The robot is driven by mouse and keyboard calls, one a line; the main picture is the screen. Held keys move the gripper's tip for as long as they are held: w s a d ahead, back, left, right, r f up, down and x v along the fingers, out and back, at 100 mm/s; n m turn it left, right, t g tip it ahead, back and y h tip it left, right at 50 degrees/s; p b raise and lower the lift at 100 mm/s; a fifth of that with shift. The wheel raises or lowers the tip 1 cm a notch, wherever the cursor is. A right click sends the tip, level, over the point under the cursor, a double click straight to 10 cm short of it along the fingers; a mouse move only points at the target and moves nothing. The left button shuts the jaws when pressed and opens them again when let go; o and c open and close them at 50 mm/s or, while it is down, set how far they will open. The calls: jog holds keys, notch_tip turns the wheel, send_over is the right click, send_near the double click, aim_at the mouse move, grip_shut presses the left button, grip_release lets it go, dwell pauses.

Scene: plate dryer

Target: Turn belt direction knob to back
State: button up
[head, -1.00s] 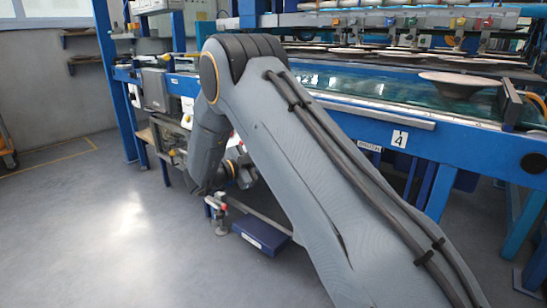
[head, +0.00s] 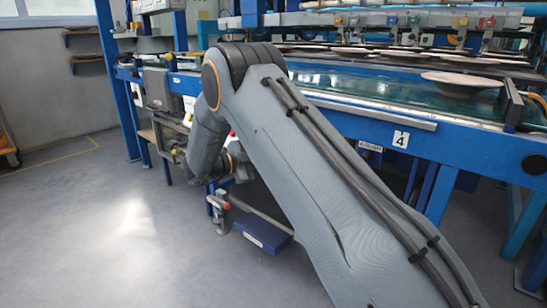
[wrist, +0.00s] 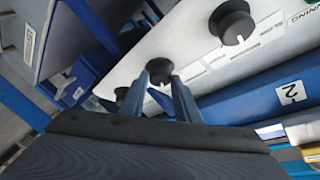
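In the wrist view a white panel carries several black round knobs. One black knob (wrist: 160,70) lies between the two blue fingertips of my gripper (wrist: 160,77). The fingers stand apart on either side of it, and I cannot tell whether they touch it. A larger black knob (wrist: 233,22) is on the same panel (wrist: 185,40) to the upper right, near printed lettering. A third knob (wrist: 121,94) shows partly, left of the fingers. I cannot read which knob is labelled for belt direction. In the head view my gripper and the knobs are hidden behind my arm.
The blue dryer frame (head: 450,145) with a number 4 tag runs along the right. A dish (head: 462,82) rests on its belt. A blue box (head: 262,232) sits low beside my arm. The floor (head: 80,230) at left is clear.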

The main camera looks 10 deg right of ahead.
jog(key=o, duration=0.4)
jog(key=p+v, duration=0.2)
jog(key=v, duration=0.5)
jog(key=shift+s+a, duration=0.2)
jog(key=shift+a, duration=0.15)
